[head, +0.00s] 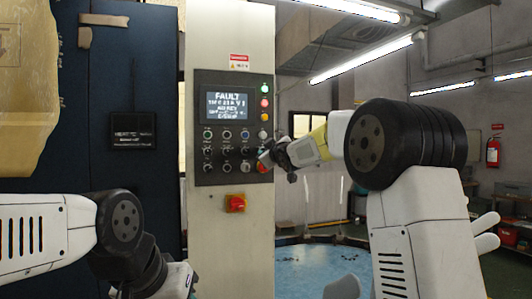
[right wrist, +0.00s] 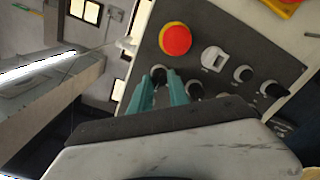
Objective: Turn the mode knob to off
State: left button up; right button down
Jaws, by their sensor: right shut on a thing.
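The control panel (head: 234,160) is a dark plate on a pale cabinet, with a lit screen (head: 227,105) and rows of small knobs and buttons. My right gripper (head: 268,158) is at the panel's lower right edge. In the right wrist view, its teal fingers (right wrist: 161,82) are shut on a small black knob (right wrist: 159,74), which they partly hide. Several other black knobs sit beside it, one of them near the right finger (right wrist: 194,90). The labels are too small to read, so I cannot tell the knob's marked position. My left arm shows at the lower left, its fingers out of view.
A red mushroom button (right wrist: 175,39) and a white switch (right wrist: 214,58) are close to my right fingers. A red rotary switch (head: 235,203) sits below the panel. A blue-topped table (head: 318,262) is behind.

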jog(key=shift+n, duration=0.6)
jog(key=c, duration=1.3)
grip_release()
jog(key=shift+o, duration=0.2)
jog(key=v, duration=0.8)
